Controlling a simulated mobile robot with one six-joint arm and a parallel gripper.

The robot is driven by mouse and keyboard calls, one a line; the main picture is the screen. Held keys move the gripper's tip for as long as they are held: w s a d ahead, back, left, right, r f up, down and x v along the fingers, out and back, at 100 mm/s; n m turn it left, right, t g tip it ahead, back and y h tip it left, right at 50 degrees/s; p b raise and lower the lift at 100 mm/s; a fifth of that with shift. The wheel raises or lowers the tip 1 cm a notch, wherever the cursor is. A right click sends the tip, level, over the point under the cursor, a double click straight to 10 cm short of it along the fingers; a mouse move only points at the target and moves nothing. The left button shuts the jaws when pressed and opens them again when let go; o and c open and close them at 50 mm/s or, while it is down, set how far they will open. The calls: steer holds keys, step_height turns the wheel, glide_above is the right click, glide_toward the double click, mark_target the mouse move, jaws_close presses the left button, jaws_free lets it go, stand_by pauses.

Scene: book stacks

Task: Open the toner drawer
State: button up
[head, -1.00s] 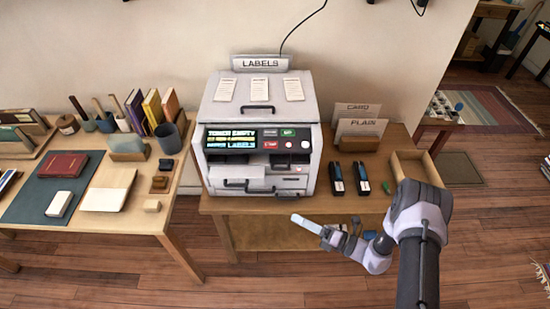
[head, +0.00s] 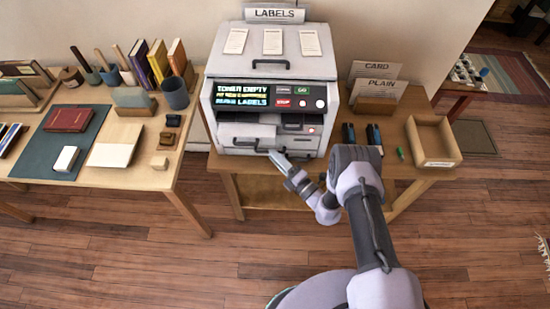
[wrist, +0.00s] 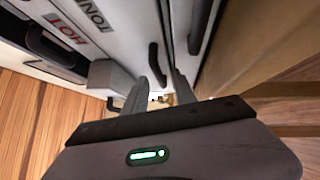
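The grey label printer (head: 218,66) stands on a wooden table, its screen (head: 241,95) reading "TONER EMPTY". In the wrist view a pale drawer front (wrist: 125,30) carries a partly cut-off label starting "TON", beside a red "HOT" label. A dark bar handle (wrist: 156,62) is on this front; a second dark handle (wrist: 198,24) is on the panel to its right. My gripper (wrist: 158,84) is open, its fingertips close to the first handle, with nothing visibly held. In the head view my gripper (head: 279,158) is low at the printer's front. Contact cannot be told.
A wooden tray (head: 452,150) and toner-like dark cartridges (head: 374,135) are right of the printer. Card holders (head: 376,104) stand behind them. A desk (head: 130,178) with books and cups is at left. The floor (head: 120,255) in front is clear.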

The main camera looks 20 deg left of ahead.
steer(key=shift+w+a, duration=0.15)
steer(key=shift+a, duration=0.15)
steer(key=shift+c, duration=0.2)
jaws_close()
stand_by(1.1)
